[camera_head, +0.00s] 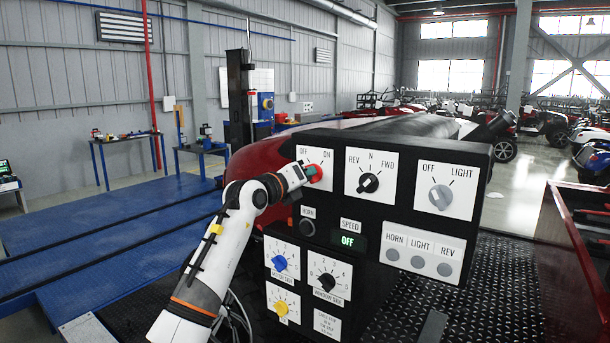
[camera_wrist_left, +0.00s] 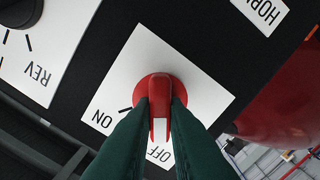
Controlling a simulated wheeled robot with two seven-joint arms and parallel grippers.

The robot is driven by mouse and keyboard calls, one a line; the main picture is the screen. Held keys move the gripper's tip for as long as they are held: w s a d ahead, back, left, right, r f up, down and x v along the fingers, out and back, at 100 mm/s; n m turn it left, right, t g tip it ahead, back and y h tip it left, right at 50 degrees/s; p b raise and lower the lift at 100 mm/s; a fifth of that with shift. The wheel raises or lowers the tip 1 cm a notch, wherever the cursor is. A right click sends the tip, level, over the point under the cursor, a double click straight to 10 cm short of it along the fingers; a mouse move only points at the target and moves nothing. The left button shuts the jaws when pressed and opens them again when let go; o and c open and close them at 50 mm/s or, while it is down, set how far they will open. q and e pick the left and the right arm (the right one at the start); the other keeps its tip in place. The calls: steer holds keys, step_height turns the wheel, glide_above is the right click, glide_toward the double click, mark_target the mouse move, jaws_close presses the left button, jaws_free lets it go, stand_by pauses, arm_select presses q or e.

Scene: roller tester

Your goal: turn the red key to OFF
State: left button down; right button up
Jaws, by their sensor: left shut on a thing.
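The red key (camera_head: 316,173) sits on a white plate (camera_head: 326,158) marked OFF and ON, at the upper left of the black control panel. My left gripper (camera_head: 308,173) reaches it from the left and is shut on it. In the left wrist view the dark green fingers (camera_wrist_left: 160,112) press on both sides of the red key (camera_wrist_left: 158,88). Its tab points down the picture towards the OFF label, which is partly hidden by the fingers. The ON label and its tick are left of the key. The exact key angle is hard to tell. My right gripper is not in view.
Right of the key are the black REV-N-FWD knob (camera_head: 368,183) and the grey light knob (camera_head: 440,197). Below are the HORN button (camera_head: 307,227), a green SPEED display (camera_head: 347,241) reading OFF, and blue (camera_head: 279,262), black and yellow knobs.

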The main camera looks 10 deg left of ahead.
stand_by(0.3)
arm_select(q)
steer(key=c, duration=1.4)
jaws_free()
steer(key=shift+c, duration=0.2)
steer(key=b+v, duration=0.4)
steer(key=v, duration=0.8)
steer(key=shift+f, duration=0.15)
